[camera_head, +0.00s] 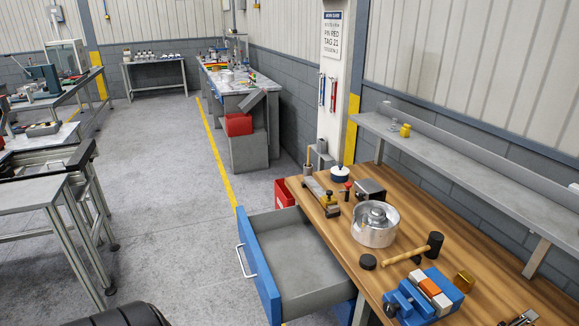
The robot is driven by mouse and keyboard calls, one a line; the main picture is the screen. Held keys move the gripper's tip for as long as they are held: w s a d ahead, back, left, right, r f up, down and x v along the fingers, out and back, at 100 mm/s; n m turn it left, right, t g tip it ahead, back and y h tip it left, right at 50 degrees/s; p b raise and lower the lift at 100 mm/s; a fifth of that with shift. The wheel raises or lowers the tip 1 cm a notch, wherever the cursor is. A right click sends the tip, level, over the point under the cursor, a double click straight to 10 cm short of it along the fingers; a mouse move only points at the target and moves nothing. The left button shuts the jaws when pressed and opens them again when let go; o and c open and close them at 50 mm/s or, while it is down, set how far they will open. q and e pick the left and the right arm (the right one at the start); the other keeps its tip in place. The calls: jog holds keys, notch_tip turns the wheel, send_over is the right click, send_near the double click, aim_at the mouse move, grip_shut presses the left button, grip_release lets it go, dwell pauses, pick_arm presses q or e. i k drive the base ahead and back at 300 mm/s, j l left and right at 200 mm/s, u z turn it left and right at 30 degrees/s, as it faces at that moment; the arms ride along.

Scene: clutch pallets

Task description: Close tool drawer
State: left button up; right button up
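The tool drawer (258,268) is pulled well out from the left side of the wooden workbench (490,258). It has a blue front with a pale bar handle (244,262) facing left. Its grey inside (300,262) looks empty. The end of the drawer nearest the bench passes under the bench top and is hidden there. Neither of my grippers is in view.
The bench carries a metal clutch housing (375,225), a mallet (417,250) and a blue fixture (424,298). A red bin (284,193) stands behind the drawer. Grey floor (170,235) left of the drawer is clear, up to a metal-framed table (35,192).

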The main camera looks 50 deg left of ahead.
aim_at(296, 274)
jog(key=k+l+u, duration=0.1)
jog(key=u, duration=1.65)
